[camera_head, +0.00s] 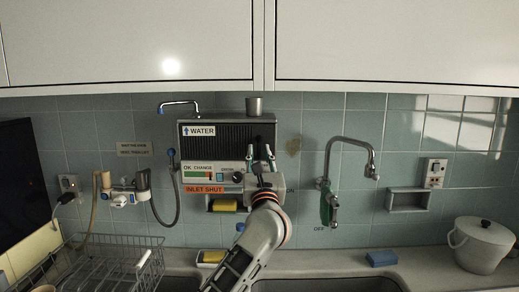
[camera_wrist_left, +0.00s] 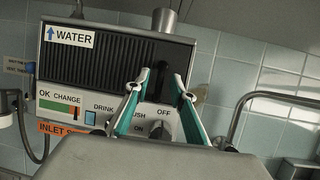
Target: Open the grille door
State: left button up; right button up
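The grille door is the dark ribbed front (camera_head: 215,137) of the water unit on the tiled wall. It looks closed, and it also shows in the left wrist view (camera_wrist_left: 95,65). My left gripper (camera_head: 260,152) is at the grille's lower right part, fingers pointing at the unit. In the left wrist view its two green-sided fingers (camera_wrist_left: 160,78) stand apart with a gap between the tips. I see nothing clearly held; contact with the grille cannot be told. My gripper and wrist cover part of the control panel. My right gripper is not in view.
Below are a dish rack (camera_head: 110,268), a blue sponge (camera_head: 382,258) and a lidded pot (camera_head: 482,246). White cupboards (camera_head: 390,40) overhang above.

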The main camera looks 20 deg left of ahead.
pick_arm(q)
jog(key=shift+x, duration=0.85)
grip_shut()
